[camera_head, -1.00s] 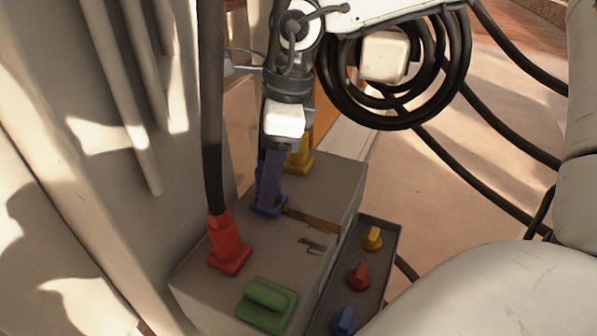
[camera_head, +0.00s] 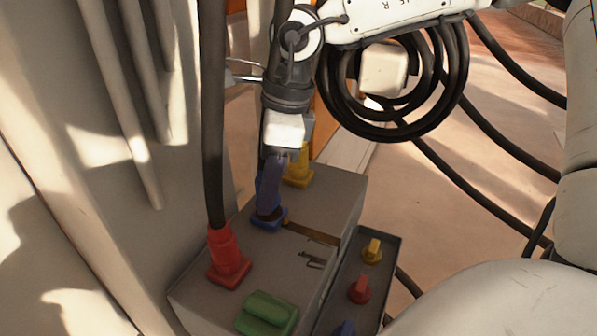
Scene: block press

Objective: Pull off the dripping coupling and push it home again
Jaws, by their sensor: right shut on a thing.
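The blue coupling (camera_head: 262,188) stands on a blue foot on top of the grey box, partly hidden by my gripper. A brown wet-looking streak (camera_head: 311,234) runs from its foot toward the box's right edge. My right gripper (camera_head: 271,207) reaches down from above and is shut on the blue coupling, its fingers slightly tilted. The coupling's foot appears to touch the box; I cannot tell how firmly it is seated. My left gripper is not in view.
A red coupling (camera_head: 228,257) with a thick black hose stands to the left. A yellow coupling (camera_head: 299,170) is behind, a green block (camera_head: 266,313) in front. A side tray (camera_head: 381,262) holds yellow, red and blue knobs. Coiled black hose (camera_head: 455,85) hangs at right.

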